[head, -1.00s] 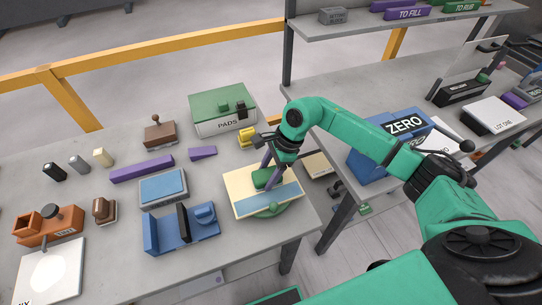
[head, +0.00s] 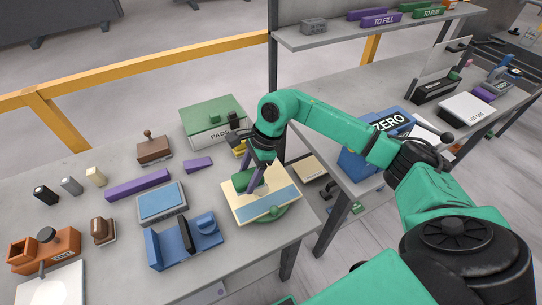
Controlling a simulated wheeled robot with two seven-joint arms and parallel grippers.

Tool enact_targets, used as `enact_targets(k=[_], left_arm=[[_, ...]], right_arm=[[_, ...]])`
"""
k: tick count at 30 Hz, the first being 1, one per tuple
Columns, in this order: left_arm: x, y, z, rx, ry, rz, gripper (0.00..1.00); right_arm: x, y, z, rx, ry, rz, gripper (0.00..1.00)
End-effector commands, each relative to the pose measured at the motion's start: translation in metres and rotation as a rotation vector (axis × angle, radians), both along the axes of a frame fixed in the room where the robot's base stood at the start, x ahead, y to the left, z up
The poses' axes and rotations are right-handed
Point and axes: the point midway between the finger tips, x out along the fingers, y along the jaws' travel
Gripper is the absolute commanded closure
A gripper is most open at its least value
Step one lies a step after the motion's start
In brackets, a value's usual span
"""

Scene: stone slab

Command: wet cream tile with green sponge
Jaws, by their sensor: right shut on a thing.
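The cream tile (head: 250,211) lies on a round green stand (head: 284,213) near the right end of the stone-topped table. My right gripper (head: 257,180) is shut on the green sponge (head: 243,181), over the tile's far left part. The fingers hide part of the sponge, and I cannot tell whether it touches the tile. My left gripper is not in view.
A blue tray-like block (head: 162,201) and a blue holder (head: 186,243) stand left of the tile. A gap separates this table from the right-hand bench (head: 330,137).

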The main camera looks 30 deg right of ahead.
Motion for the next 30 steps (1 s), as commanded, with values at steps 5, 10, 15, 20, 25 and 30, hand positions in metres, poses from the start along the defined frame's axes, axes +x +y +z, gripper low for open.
enact_targets(k=[5, 10, 15, 20, 25, 30], left_arm=[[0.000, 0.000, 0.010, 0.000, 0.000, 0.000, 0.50], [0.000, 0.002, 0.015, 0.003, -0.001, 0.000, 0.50], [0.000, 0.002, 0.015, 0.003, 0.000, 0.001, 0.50], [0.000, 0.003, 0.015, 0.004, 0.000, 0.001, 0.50], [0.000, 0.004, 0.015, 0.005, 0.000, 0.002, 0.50], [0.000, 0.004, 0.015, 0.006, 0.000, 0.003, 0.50]], right_arm=[[0.000, -0.002, 0.019, 0.000, 0.000, -0.004, 0.83], [0.001, -0.003, 0.030, 0.000, 0.000, -0.007, 0.83], [0.001, -0.004, 0.032, 0.000, 0.000, -0.008, 0.83], [0.001, -0.004, 0.031, 0.000, 0.000, -0.009, 0.83], [0.001, -0.004, 0.031, 0.000, 0.000, -0.009, 0.83], [0.001, -0.004, 0.031, 0.000, 0.000, -0.009, 0.83]])
